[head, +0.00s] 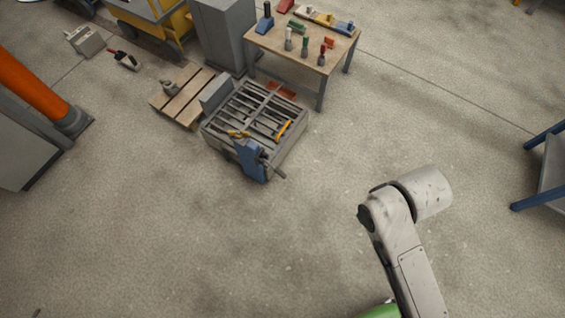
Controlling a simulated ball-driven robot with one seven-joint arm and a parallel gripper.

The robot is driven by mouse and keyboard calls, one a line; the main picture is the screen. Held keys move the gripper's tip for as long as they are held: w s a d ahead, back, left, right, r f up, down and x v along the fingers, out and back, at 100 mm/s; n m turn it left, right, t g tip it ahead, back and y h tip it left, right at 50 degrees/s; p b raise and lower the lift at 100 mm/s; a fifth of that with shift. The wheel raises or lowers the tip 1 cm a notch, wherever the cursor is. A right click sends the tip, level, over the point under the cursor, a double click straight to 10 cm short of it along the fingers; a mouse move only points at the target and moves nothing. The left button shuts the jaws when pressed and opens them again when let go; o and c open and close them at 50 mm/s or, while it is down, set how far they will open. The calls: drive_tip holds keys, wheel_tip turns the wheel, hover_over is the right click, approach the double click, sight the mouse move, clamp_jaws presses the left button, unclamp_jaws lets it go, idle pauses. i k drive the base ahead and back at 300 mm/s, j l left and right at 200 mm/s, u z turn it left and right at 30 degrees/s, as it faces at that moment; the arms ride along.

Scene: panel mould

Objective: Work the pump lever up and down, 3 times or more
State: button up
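I cannot pick out a pump lever with certainty. A blue device (250,159) with a short grey bar (275,170) sticking out to its lower right stands at the front edge of a slatted grey bench (218,140); it looks like a vise or a pump, too small to tell. A small grey item (168,86) sits on a wooden pallet (187,100) behind it. My arm rises from the bottom right and is well apart from all of these. My gripper is not visible.
A wooden table (290,62) with several coloured tools stands behind the bench, beside a grey cabinet (222,38). A grey box (87,41) and a red-and-black tool (127,61) lie on the floor. A blue-framed stand (548,180) is at right. The central and front floor is clear.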

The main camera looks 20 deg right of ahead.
sight(280, 172)
drive_tip(key=k+l+u, duration=0.1)
drive_tip(key=k, duration=0.3)
drive_tip(key=i+j+z, duration=0.1)
drive_tip(key=i+j, duration=0.7)
drive_tip(key=j, duration=0.15)
drive_tip(key=i+j+z, duration=0.15)
drive_tip(key=i+j, duration=0.2)
drive_tip(key=j, duration=0.15)
